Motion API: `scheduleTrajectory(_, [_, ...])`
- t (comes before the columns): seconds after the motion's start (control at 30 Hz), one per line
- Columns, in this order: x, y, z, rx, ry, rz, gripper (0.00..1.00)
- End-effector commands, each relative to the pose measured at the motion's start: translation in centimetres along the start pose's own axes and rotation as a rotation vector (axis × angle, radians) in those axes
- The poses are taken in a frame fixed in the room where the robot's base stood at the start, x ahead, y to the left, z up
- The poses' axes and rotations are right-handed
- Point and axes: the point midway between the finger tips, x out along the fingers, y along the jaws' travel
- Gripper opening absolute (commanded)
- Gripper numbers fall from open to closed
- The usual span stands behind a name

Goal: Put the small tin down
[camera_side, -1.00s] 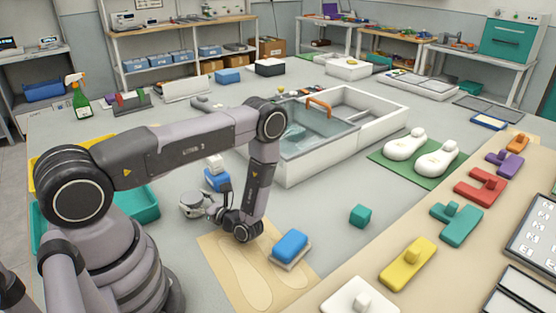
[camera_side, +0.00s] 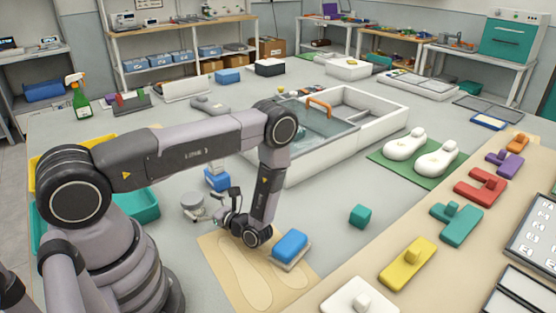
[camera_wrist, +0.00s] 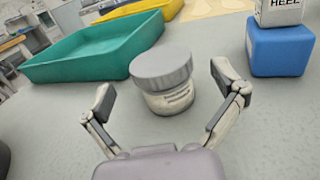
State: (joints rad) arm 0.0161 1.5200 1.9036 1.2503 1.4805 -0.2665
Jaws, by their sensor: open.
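The small tin (camera_wrist: 167,85) stands upright on the grey table in the wrist view. It has a grey lid and a pale body with a dark label. My gripper (camera_wrist: 168,97) is open, with one finger on each side of the tin and a visible gap to both. In the side view the tin (camera_side: 193,203) stands on the table just left of my gripper (camera_side: 215,212), in front of a blue block. Nothing is held between the fingers.
A blue block (camera_wrist: 279,48) with a white piece marked HEEL (camera_wrist: 279,11) on top stands right of the tin. A teal tray (camera_wrist: 95,52) lies to the left. A blue-topped block (camera_side: 290,245) sits near the insole-outline mat (camera_side: 222,250).

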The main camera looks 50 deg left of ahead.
Motion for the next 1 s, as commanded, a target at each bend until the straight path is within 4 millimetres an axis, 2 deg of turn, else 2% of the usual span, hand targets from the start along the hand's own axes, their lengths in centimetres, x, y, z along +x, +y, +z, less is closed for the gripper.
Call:
scheduleTrajectory(0.2, [-0.2,0.0,4.3,-0.003,0.002,0.000,0.94])
scheduleTrajectory(0.47, [-0.3,-0.1,7.4,-0.016,0.010,0.013,0.94])
scheduleTrajectory(0.53, [-0.6,-0.3,8.9,-0.054,0.032,0.045,0.94])
scheduleTrajectory(0.67, [-1.6,-0.2,13.4,-0.189,0.124,0.163,0.94])
scheduleTrajectory(0.77, [-2.7,0.6,17.6,-0.326,0.242,0.280,0.94])
scheduleTrajectory(1.0, [-5.7,4.2,25.6,-0.645,0.602,0.522,0.94])
